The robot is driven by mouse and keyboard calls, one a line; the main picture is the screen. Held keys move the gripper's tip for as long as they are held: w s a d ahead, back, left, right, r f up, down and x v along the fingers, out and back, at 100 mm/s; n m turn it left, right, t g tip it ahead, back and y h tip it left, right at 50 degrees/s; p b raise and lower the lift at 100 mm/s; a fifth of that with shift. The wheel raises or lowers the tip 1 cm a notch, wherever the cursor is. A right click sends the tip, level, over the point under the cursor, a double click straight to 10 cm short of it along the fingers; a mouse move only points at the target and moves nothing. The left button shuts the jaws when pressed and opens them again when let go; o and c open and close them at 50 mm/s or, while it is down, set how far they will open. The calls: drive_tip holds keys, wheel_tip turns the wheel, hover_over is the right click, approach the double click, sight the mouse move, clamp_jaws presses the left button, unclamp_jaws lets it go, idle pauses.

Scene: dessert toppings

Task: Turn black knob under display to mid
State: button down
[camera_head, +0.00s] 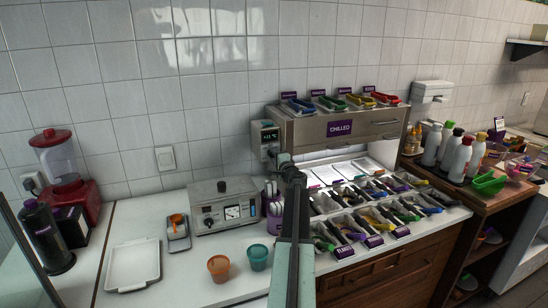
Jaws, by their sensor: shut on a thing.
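A small control box with a lit display (269,136) is on the left end of the steel chilled unit (340,128). My arm reaches up from the bottom of the view, and my gripper (282,159) is at the lower part of this box, just under the display. It is shut on the black knob there. The gripper hides most of the knob, so I cannot tell which way the knob points.
A white appliance (225,212) with its own black knob and a dial stands left of my arm. An orange cup (218,268) and a teal cup (258,257) stand in front of it. Several topping bins with colored scoops (375,215) lie right of my arm.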

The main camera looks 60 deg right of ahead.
drive_tip(key=n, duration=0.5)
drive_tip(key=shift+n, duration=0.3)
idle(0.4)
drive_tip(key=c, duration=1.1)
unclamp_jaws()
drive_tip(key=shift+o, duration=0.2)
drive_tip(key=v, duration=0.7)
drive_tip(key=shift+s+a, duration=0.25)
drive_tip(key=shift+s, duration=0.05)
